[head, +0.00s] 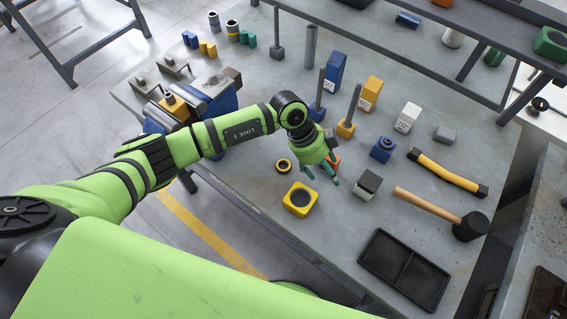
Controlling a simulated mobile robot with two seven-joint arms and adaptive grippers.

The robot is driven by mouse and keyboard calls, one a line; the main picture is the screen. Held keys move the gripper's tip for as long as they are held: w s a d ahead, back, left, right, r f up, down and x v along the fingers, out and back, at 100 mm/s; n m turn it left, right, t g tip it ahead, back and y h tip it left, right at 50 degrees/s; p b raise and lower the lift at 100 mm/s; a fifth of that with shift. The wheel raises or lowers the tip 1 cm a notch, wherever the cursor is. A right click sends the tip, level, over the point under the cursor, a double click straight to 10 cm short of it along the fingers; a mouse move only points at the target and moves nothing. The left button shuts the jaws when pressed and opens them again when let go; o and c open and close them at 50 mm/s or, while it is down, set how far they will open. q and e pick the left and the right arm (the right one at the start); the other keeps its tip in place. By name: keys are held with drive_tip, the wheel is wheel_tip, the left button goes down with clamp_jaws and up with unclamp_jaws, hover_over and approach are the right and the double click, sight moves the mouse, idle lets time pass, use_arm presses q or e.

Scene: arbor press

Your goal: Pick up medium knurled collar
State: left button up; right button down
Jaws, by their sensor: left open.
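My left gripper (322,176) is open above the middle of the grey workbench (262,230), its teal fingertips spread and pointing down. I see nothing between the fingers. A small black and yellow ring (284,166) lies just left of the fingers, apart from them; it looks like a collar, but I cannot make out knurling or tell whether it is the medium one. A yellow block with a round dark opening (300,199) sits just in front of the gripper. An orange piece (332,161) is partly hidden behind the gripper. My right gripper is not in view.
Right of the gripper stand a black and white block (367,184) and a blue fixture (383,149). A mallet (430,205), a yellow-handled tool (447,172) and a black tray (404,270) lie farther right. Upright posts (350,110) and coloured blocks (335,72) stand behind.

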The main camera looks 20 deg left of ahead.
sight(283, 168)
use_arm(q)
drive_tip(key=w+a+y, duration=0.1)
drive_tip(key=a, duration=0.2)
drive_tip(key=w+a+n+y, duration=0.1)
drive_tip(key=a+y, duration=0.1)
drive_tip(key=a, duration=0.2)
drive_tip(key=w+a+n+y, duration=0.1)
drive_tip(key=a+y, duration=0.1)
drive_tip(key=a, duration=0.2)
drive_tip(key=shift+a+f, duration=0.15)
drive_tip(key=shift+f, duration=0.2)
drive_tip(key=shift+a+f+y, duration=0.25)
drive_tip(key=shift+y, duration=0.05)
wheel_tip(283, 168, down, 7)
drive_tip(key=b, duration=0.4)
drive_tip(key=shift+s+r, duration=0.1)
drive_tip(key=shift+r, duration=0.2)
drive_tip(key=shift+c, duration=0.4)
drive_tip(key=c, duration=1.2)
